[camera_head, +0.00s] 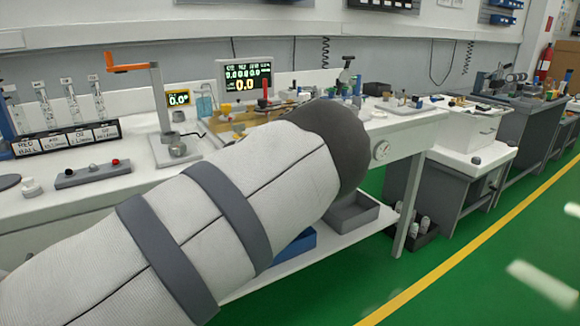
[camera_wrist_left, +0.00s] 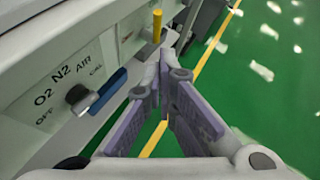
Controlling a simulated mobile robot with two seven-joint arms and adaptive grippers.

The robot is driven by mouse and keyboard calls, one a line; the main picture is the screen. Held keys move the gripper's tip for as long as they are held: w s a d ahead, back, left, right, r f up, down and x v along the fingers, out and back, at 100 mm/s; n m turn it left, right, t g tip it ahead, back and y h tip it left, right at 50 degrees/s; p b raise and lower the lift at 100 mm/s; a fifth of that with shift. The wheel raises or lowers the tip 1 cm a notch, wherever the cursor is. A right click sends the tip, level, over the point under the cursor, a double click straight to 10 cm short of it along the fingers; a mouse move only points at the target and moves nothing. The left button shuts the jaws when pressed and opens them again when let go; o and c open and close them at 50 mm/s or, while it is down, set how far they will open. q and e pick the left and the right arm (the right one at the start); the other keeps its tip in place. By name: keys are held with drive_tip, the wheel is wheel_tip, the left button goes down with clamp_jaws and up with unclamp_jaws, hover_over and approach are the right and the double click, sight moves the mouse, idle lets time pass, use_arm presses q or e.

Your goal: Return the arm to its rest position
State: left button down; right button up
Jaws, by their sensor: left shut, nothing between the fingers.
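My left arm (camera_head: 230,195), in a white sleeve with grey bands, reaches from the lower left across the front of the bench in the head view. Its dark rounded end hides my left gripper there. In the left wrist view my left gripper (camera_wrist_left: 165,75) is shut and empty, with its purple-padded fingers coming together over the green floor. It is beside a pale panel marked O2, N2, AIR, OFF and CAL, which carries a dark knob (camera_wrist_left: 78,96). The gripper looks apart from the panel. My right gripper is in neither view.
A white bench (camera_head: 130,180) holds a stand with an orange arm (camera_head: 130,68), a display (camera_head: 245,80) and labelled tubes. A blue bar (camera_wrist_left: 106,92) and a yellow post (camera_wrist_left: 157,26) are near the gripper. Green floor (camera_head: 480,255) is open at right.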

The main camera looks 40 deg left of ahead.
use_arm(q)
drive_tip(key=shift+v, duration=1.3)
drive_tip(key=shift+r, duration=0.1)
